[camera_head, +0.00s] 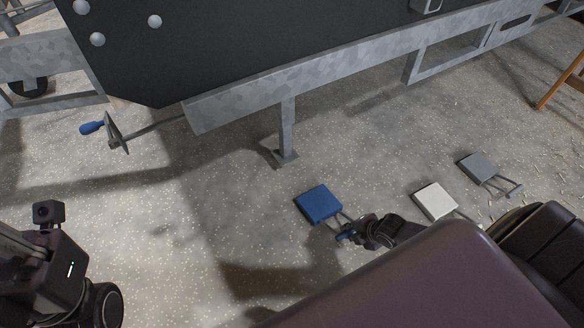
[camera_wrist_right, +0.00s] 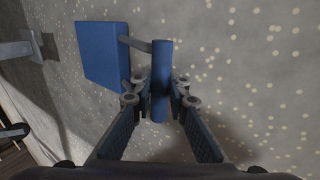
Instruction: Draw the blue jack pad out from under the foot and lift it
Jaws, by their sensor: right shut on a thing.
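The blue jack pad (camera_head: 318,203) is a flat square block with a bar handle, clear of the grey foot (camera_head: 284,156) and in front of it, to its right. My right gripper (camera_head: 350,234) is shut on the handle. In the right wrist view the gripper (camera_wrist_right: 160,90) has its fingers on both sides of the blue handle bar (camera_wrist_right: 161,60), with the pad (camera_wrist_right: 102,54) beyond to the left. The foot (camera_wrist_right: 37,46) stands apart at the left there. I cannot tell whether the pad touches the floor. My left gripper's fingers are not visible.
A white pad (camera_head: 434,201) and a grey pad (camera_head: 484,168) lie on the floor to the right. The trailer frame (camera_head: 300,88) spans above the foot. A crank with a blue grip (camera_head: 91,128) sticks out at left. The speckled floor between is open.

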